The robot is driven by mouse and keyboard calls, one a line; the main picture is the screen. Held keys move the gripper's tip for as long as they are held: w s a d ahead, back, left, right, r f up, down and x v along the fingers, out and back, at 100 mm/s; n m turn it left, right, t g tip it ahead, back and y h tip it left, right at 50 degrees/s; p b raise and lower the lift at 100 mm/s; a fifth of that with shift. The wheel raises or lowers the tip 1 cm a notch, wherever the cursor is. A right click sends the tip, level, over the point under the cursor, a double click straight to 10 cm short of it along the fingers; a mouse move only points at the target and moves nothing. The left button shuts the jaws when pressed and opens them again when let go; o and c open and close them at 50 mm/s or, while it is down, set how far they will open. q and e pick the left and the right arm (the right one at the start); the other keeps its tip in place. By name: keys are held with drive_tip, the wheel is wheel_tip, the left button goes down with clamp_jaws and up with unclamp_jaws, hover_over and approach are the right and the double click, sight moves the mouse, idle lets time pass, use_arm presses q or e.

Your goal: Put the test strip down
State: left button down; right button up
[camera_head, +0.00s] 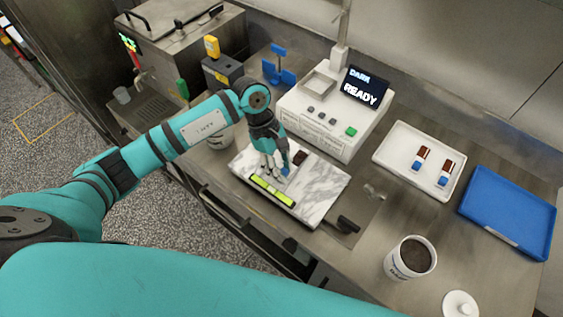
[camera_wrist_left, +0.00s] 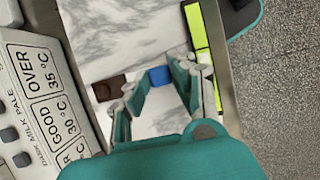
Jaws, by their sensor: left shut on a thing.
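The test strip has a brown end (camera_wrist_left: 109,88) and a blue end (camera_wrist_left: 159,76) in the left wrist view. In the head view, its brown end (camera_head: 300,157) shows just right of my left gripper (camera_head: 280,170). My left gripper (camera_wrist_left: 162,72) is shut on the blue end, with its fingers pointing down at the white marble slab (camera_head: 318,190). The strip is over the slab, at or very near its surface; I cannot tell whether it touches. The fingers partly hide the strip in the head view. My right gripper is not in view.
A yellow-green level (camera_head: 272,191) lies on the slab's front edge. Behind stands a white machine (camera_head: 325,140) reading "DARK READY". To the right are a white tray (camera_head: 390,165) with two strips, a blue tray (camera_head: 490,205), and a cup of dark contents (camera_head: 402,268).

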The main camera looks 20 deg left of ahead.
use_arm(q)
drive_tip(key=shift+f, duration=0.15)
drive_tip(key=c, duration=1.6)
unclamp_jaws()
drive_tip(key=shift+b, duration=0.3)
drive_tip(key=o, duration=0.5)
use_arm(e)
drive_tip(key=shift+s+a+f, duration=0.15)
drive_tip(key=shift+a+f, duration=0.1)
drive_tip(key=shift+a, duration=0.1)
use_arm(q)
drive_tip(key=shift+r+p, duration=0.2)
drive_tip(key=shift+p, duration=0.1)
drive_tip(key=shift+w+a+r+b, duration=0.15)
drive_tip(key=shift+r+b, duration=0.05)
drive_tip(key=shift+b, duration=0.1)
drive_tip(key=b+v, duration=0.4)
drive_tip(key=v, duration=0.7)
drive_tip(key=shift+r, duration=0.25)
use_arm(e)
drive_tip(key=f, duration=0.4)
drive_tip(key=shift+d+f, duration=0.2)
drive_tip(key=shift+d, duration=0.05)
